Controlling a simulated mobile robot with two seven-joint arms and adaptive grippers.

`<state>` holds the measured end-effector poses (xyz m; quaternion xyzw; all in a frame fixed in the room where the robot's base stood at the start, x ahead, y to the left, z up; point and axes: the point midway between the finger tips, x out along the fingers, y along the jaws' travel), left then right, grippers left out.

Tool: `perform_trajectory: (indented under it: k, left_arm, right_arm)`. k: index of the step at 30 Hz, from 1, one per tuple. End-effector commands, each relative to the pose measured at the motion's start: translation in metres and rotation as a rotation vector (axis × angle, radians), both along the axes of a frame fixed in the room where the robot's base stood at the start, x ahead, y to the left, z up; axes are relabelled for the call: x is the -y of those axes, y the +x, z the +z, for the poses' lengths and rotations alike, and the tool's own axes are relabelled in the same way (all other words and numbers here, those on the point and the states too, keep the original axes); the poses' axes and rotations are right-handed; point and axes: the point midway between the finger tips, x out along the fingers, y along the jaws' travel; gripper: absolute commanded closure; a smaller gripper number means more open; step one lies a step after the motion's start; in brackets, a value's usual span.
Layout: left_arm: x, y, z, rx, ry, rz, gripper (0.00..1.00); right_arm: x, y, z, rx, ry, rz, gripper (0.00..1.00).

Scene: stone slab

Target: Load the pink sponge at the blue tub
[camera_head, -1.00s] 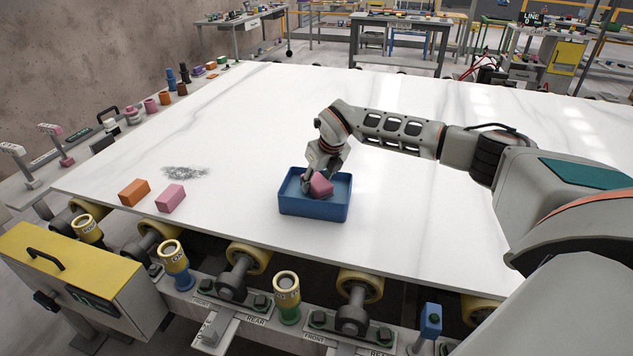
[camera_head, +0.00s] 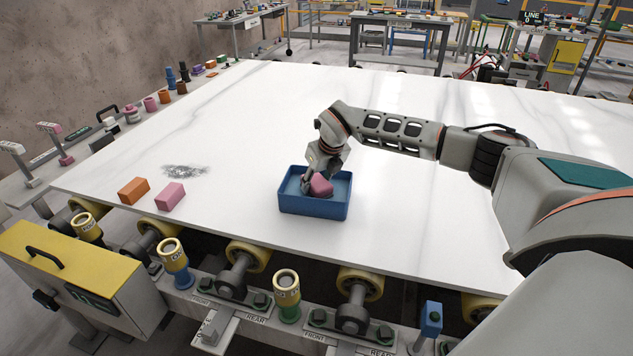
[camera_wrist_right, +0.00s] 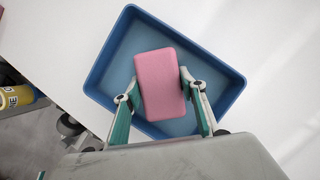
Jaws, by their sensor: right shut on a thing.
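A pink sponge (camera_head: 320,186) is held between the fingers of my right gripper (camera_head: 312,184), inside the rim of the blue tub (camera_head: 314,207). In the right wrist view the pink sponge (camera_wrist_right: 159,84) sits between the two fingers of my right gripper (camera_wrist_right: 160,92), over the floor of the blue tub (camera_wrist_right: 108,62). Whether the sponge touches the tub floor I cannot tell. The tub stands on the white stone slab. My left gripper is not in view.
An orange block (camera_head: 134,191) and a second pink block (camera_head: 170,196) lie on the slab (camera_head: 240,140) to the left of the tub. A grey patch (camera_head: 185,171) marks the slab behind them. Rollers run along the front edge. The slab behind the tub is clear.

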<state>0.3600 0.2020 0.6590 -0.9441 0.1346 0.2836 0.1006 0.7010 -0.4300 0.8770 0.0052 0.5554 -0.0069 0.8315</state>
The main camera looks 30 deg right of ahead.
Motion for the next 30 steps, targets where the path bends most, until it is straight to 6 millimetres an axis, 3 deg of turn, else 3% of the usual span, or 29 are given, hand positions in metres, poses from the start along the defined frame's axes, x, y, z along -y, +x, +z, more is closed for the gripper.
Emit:
perform_trajectory:
  k: [30]
  left_arm:
    - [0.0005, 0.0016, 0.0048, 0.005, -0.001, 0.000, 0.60]
  right_arm:
    - [-0.0001, -0.0003, -0.0025, -0.001, 0.000, 0.000, 0.76]
